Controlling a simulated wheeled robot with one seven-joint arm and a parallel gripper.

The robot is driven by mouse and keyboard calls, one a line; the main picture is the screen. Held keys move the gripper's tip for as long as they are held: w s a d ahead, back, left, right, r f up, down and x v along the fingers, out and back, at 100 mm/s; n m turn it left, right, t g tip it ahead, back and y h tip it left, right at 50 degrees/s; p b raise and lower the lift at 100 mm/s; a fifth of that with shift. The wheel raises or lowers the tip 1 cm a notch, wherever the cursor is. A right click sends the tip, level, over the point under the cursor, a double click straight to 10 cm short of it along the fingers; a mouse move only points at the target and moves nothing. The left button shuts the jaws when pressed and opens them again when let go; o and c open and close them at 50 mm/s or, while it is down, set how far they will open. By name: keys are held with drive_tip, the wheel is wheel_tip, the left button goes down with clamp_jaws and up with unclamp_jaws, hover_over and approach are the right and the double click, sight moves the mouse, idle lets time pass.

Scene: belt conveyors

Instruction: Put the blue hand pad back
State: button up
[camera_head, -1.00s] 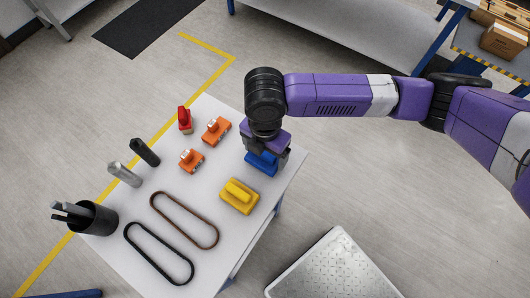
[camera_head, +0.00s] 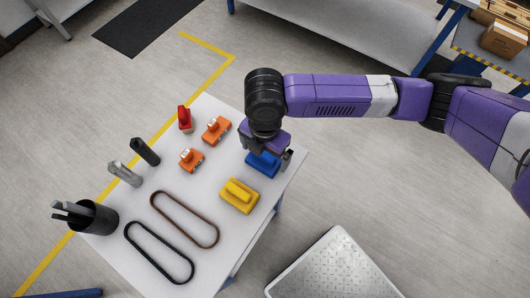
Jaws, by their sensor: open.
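The blue hand pad (camera_head: 262,164) sits on the white table (camera_head: 207,262), near its right edge, just behind the yellow hand pad. My gripper (camera_head: 266,155) is directly over the blue pad, pointing down. Its fingers are open, one on either side of the pad's upper part. The top of the pad is partly hidden by my gripper, and I cannot tell whether a finger touches it.
A yellow hand pad (camera_head: 239,196) stands close in front. Two orange devices (camera_head: 215,130) (camera_head: 191,160) and a red item (camera_head: 185,120) lie to the left. Two belts (camera_head: 185,219) (camera_head: 158,253), two dark and grey tools (camera_head: 145,152) (camera_head: 124,173) and a black cup (camera_head: 93,218) fill the rest.

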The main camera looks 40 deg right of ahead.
sight(265, 153)
wheel_tip(265, 153, up, 11)
drive_tip(key=shift+b, duration=0.35)
